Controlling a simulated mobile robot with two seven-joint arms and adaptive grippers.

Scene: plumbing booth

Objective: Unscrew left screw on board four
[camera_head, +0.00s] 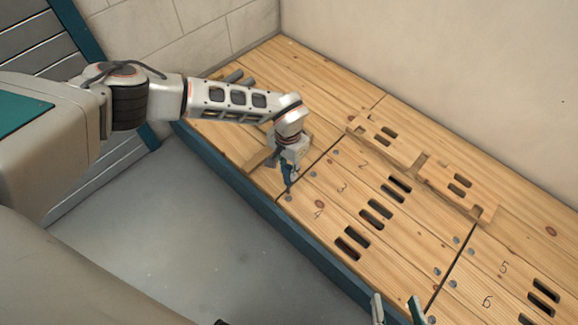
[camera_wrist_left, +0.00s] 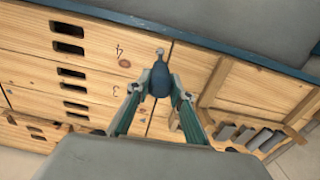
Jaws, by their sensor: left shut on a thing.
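Board four (camera_head: 330,222) carries the number 4 and two dark slots, and its number also shows in the wrist view (camera_wrist_left: 120,50). Its left screw (camera_head: 288,198) is a small grey head near the board's left end. It shows in the wrist view as a small grey piece (camera_wrist_left: 160,51) just past the tool's tip. My left gripper (camera_head: 287,172) is shut on a dark blue tool (camera_wrist_left: 160,79), possibly a screwdriver, pointing at the screw. I cannot tell whether tip and screw touch. My right gripper (camera_head: 396,302) is open and empty at the bottom edge; its arm is mostly hidden.
Boards two and three (camera_head: 350,180) lie behind board four, with boards five and six (camera_head: 497,285) to the right. Raised slotted wooden pieces (camera_head: 455,190) lie at the back. Several grey cylinders (camera_wrist_left: 245,134) sit in a wooden rack. Open floor (camera_head: 210,240) lies in front.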

